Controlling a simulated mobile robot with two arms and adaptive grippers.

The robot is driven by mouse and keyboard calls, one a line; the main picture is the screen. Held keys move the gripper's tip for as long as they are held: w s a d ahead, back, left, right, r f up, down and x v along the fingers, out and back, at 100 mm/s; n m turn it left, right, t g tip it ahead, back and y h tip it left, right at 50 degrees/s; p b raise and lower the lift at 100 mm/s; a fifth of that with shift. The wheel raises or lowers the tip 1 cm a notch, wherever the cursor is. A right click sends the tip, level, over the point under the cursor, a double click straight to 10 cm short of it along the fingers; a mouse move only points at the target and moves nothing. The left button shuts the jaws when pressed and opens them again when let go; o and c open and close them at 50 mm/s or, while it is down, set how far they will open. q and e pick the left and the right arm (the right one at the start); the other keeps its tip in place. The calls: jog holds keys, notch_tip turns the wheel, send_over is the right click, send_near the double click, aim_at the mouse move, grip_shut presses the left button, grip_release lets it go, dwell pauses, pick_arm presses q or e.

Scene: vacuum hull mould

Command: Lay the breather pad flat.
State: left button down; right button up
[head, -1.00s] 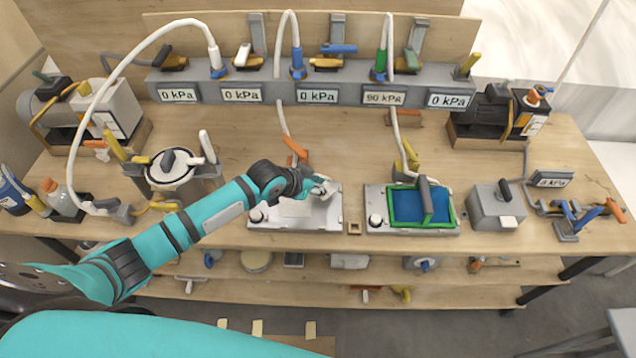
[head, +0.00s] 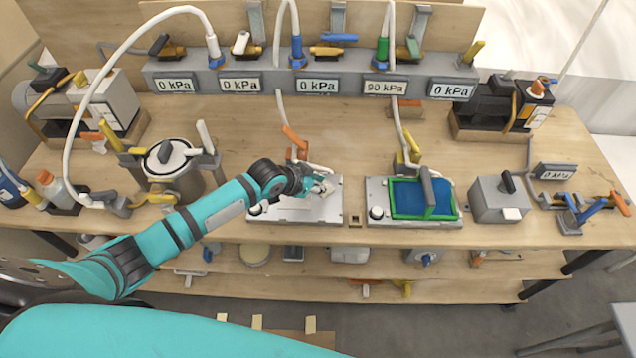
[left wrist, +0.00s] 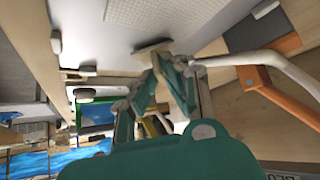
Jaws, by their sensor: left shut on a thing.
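A pale grey plate (head: 275,214) lies on the bench in front of me. A whitish textured patch, which looks like the breather pad, lies on it and shows at the top of the left wrist view (left wrist: 165,12). My left gripper (head: 322,187) is low over the right half of the plate. In the left wrist view its fingers (left wrist: 160,58) are closed together on a small beige piece (left wrist: 152,47), at or close to the plate. I cannot tell whether this piece belongs to the pad. My right gripper is out of view.
A blue mould with a green frame (head: 396,212) stands right of the plate, with a grey box (head: 498,202) beyond it. An orange-handled valve (head: 294,142) and white hose are close behind my gripper. A lidded pot (head: 172,160) stands to the left.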

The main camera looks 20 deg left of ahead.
pick_arm(q)
jog(key=shift+f, duration=0.2)
jog(key=c, duration=1.4)
grip_release()
jog(key=shift+o, duration=0.2)
jog(key=v, duration=1.2)
jog(key=shift+d, duration=0.1)
